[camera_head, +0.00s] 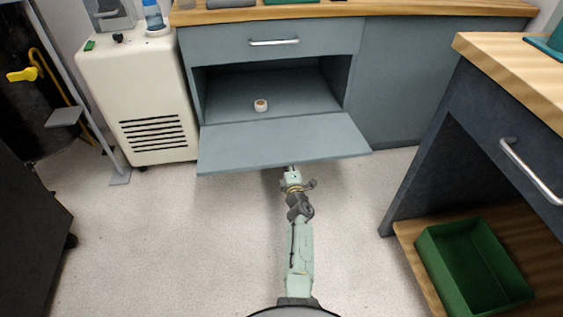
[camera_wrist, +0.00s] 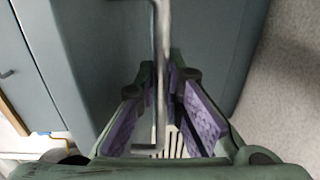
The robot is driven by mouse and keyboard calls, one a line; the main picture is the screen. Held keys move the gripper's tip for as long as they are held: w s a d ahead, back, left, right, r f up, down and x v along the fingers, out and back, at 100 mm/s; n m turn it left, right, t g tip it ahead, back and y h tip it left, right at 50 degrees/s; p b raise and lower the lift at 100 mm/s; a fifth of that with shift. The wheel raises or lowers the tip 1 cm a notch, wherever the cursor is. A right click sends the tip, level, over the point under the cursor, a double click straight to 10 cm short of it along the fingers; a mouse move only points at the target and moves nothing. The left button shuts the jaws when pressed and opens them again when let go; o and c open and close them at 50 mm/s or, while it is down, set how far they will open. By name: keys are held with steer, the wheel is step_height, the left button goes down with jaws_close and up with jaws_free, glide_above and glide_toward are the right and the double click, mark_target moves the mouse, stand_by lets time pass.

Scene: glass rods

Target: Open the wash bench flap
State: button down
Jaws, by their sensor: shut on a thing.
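The wash bench flap (camera_head: 280,143) is a grey-blue panel hinged along its lower edge. It is folded down and sticks out towards me, nearly level, leaving the compartment (camera_head: 300,85) behind it open. In the wrist view the flap's metal bar handle (camera_wrist: 162,40) runs between the purple-padded fingers of my gripper (camera_wrist: 165,80), which is shut on it. In the head view my arm reaches to the flap's front edge from below, and the fingers and handle are hidden under the flap.
A small pale roll (camera_head: 261,105) sits inside the compartment. A closed drawer (camera_head: 225,42) is above it. A white vented cabinet (camera_head: 140,100) stands at left. At right is a dark bench (camera_head: 470,130) with a green bin (camera_head: 450,275) on its low shelf. The floor around my arm is clear.

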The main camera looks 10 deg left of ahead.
steer(key=shift+f, duration=0.15)
stand_by(0.5)
steer(key=c, duration=2)
jaws_free()
steer(key=shift+o, duration=0.2)
